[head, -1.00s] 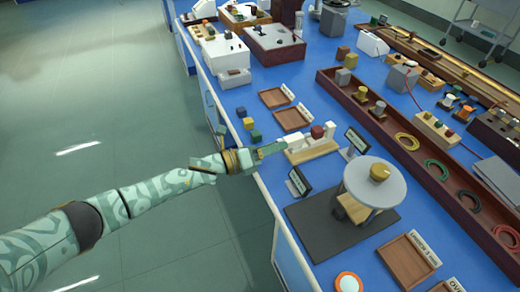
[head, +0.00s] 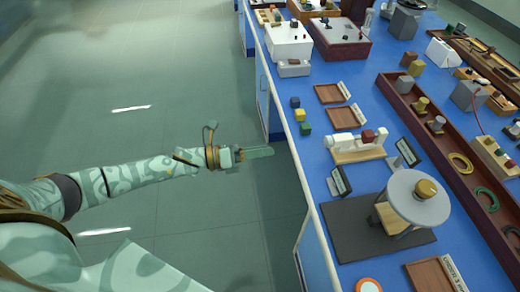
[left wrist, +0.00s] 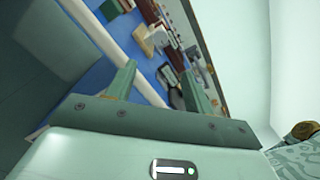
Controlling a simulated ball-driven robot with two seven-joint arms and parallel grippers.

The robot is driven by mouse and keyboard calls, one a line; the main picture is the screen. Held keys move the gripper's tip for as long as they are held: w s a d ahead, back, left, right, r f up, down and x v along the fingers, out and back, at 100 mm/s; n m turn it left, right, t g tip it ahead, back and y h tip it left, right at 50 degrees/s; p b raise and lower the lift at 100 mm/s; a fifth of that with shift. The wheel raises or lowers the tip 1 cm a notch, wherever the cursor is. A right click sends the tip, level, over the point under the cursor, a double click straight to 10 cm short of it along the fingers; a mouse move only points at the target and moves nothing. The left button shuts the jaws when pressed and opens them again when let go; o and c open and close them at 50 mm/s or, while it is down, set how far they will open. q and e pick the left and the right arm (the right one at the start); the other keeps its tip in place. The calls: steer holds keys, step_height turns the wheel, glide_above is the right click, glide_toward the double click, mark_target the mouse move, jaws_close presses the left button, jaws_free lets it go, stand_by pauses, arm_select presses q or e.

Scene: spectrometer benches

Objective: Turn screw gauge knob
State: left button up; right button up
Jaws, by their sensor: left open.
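The screw gauge (head: 345,142) is a white frame on a pale wooden base, standing on the blue bench with a dark red knob (head: 367,136) at its right side. My left gripper (head: 268,152) is open and empty. In the head view it appears left of the gauge, over the floor beside the bench edge, with a clear gap between them. In the left wrist view the two fingers of my left gripper (left wrist: 158,82) stand apart, and the gauge (left wrist: 150,40) shows small beyond them. My right gripper is not in view.
Small black signs (head: 340,181) stand near the gauge. Coloured cubes (head: 300,115) and brown trays (head: 345,117) lie behind. Floor left of the bench is clear.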

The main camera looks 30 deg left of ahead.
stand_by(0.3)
arm_select(q)
steer(key=m+b, duration=0.9)
steer(key=b, duration=0.2)
glide_toward(325, 143)
steer(key=x, duration=0.8)
steer(key=shift+w+d, duration=0.1)
steer(key=shift+w, duration=0.05)
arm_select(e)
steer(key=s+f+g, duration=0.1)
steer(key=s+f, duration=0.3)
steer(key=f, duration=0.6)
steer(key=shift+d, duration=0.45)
